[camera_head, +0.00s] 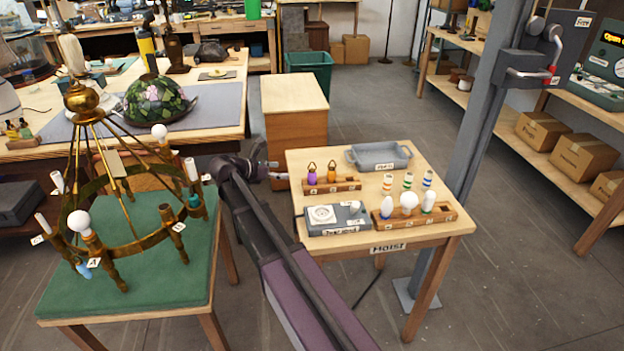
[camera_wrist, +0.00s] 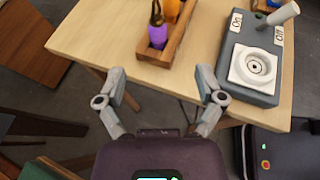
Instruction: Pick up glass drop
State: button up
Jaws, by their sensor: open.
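Two glass drops, one purple (camera_head: 312,178) and one orange (camera_head: 332,175), each with a loop on top, stand upright in a small wooden rack (camera_head: 345,186) at the left back of the small table. In the wrist view the purple drop (camera_wrist: 156,36) and part of the orange drop (camera_wrist: 172,10) show in the rack (camera_wrist: 153,54), ahead of my gripper (camera_wrist: 162,82). The gripper is open and empty, its fingers spread apart near the table edge. In the head view my gripper (camera_head: 270,167) is left of the rack, apart from it.
The tester box (camera_head: 338,228), also in the wrist view (camera_wrist: 256,85), sits in front of the rack. A bulb rack (camera_head: 440,214), coloured sleeves and a grey tray (camera_head: 378,155) share the table. A brass chandelier (camera_head: 115,240) stands on a green-topped table at left. A grey post (camera_head: 470,150) rises at right.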

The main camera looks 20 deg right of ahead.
aim_at(311, 171)
jog(key=shift+d+f, duration=0.1)
jog(key=b+x, duration=0.3)
jog(key=x, duration=0.5)
jog(key=shift+d, duration=0.15)
jog(key=shift+f, duration=0.1)
dwell(0.3)
jog(key=shift+w+b+x, duration=0.15)
jog(key=shift+b+x, duration=0.45)
jog(key=shift+x, duration=0.7)
jog(key=shift+w+b+x, duration=0.15)
jog(key=shift+b+x, duration=0.4)
jog(key=shift+x, duration=0.75)
jog(key=c, duration=1.2)
